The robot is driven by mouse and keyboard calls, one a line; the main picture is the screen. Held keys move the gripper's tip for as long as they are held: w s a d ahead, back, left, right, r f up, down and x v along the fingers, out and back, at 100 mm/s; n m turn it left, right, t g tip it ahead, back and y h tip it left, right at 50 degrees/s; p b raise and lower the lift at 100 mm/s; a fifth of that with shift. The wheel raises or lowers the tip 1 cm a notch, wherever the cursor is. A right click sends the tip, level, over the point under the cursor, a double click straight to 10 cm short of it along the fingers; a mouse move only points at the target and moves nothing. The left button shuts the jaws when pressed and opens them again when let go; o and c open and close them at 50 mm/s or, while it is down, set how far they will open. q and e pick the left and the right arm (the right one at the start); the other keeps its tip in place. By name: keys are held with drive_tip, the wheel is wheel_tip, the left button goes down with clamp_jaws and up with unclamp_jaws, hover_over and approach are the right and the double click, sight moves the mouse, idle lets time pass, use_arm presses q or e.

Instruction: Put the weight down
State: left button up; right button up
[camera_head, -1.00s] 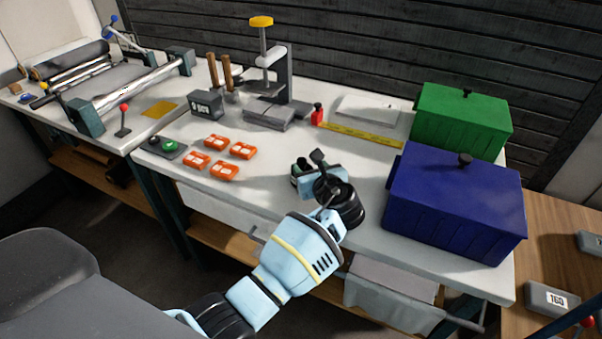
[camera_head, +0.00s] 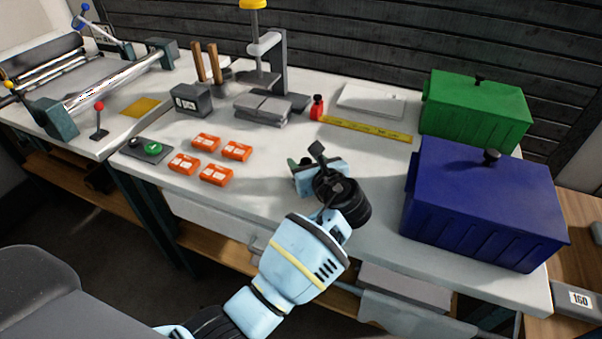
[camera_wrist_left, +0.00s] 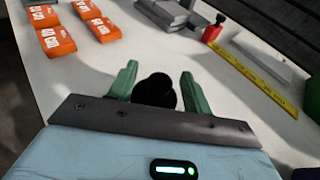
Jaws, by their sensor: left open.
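A black object with a rounded top (camera_wrist_left: 154,90), which looks like the weight, stands between the fingers of my left gripper (camera_wrist_left: 158,88) in the left wrist view. The green fingers are apart, one on each side of it, with a clear gap at the right finger. In the head view my left gripper (camera_head: 307,166) is low over the front middle of the white table (camera_head: 370,160). The black knob of the weight (camera_head: 317,149) shows just above it. The weight's lower part is hidden, so its contact with the table cannot be seen. My right gripper is not in view.
Several orange blocks (camera_head: 213,174) lie to the left. A blue bin (camera_head: 478,215) and a green bin (camera_head: 475,115) stand to the right. A yellow ruler (camera_head: 365,129), a small red item (camera_head: 317,108) and a press (camera_head: 275,70) are behind. Bare table surrounds the gripper.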

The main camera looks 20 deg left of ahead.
use_arm(q)
drive_tip(key=shift+w+a, duration=0.15)
clamp_jaws()
idle(0.4)
idle(1.0)
drive_tip(key=shift+r, duration=0.2)
